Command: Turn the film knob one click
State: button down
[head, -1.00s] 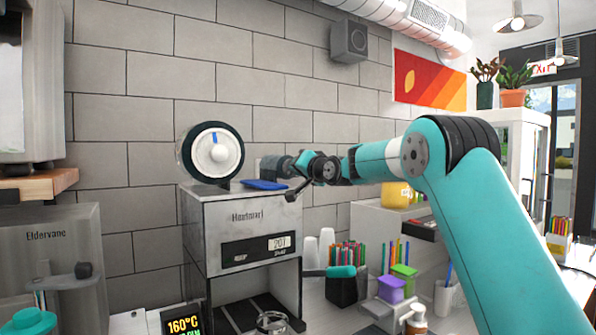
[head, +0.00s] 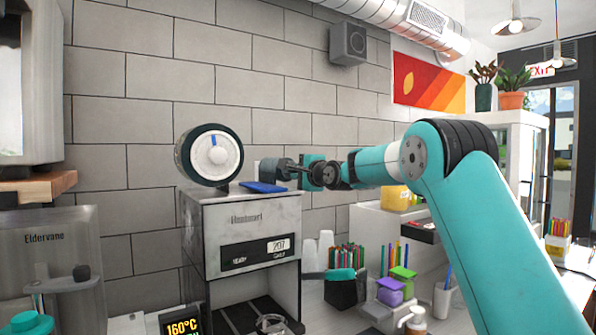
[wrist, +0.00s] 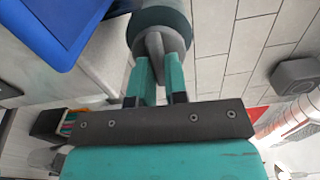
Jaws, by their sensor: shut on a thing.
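The cup sealer (head: 252,212) is a grey machine with a lit display and a film roll (head: 211,155) on top, white-faced with a blue mark pointing nearly straight up. The film knob (head: 272,169) is a dark round part to the right of the roll, above the machine's top. In the wrist view the knob (wrist: 157,18) shows a dark round body with a grey grip ridge. My gripper (wrist: 155,65) is shut on this ridge, with one teal finger on each side. In the head view my gripper (head: 293,168) reaches the knob from the right, and its fingertips show small.
A blue flat object (head: 263,187) lies on the machine's top, just below the knob. Cups, a straw holder (head: 345,287) and small purple and green boxes stand on the counter to the right. A brick wall is behind.

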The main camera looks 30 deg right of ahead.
jog(key=m+p, duration=0.1)
jog(key=m, duration=0.4)
jog(key=shift+f, duration=0.1)
dwell(0.4)
jog(key=c, duration=1.1)
grip_release()
jog(key=shift+c, duration=0.2)
jog(key=s+d+b, duration=0.1)
jog(key=s+b, duration=0.7)
jog(key=s, duration=0.9)
jog(key=shift+s+d, duration=0.2)
jog(key=shift+a+f, duration=0.1)
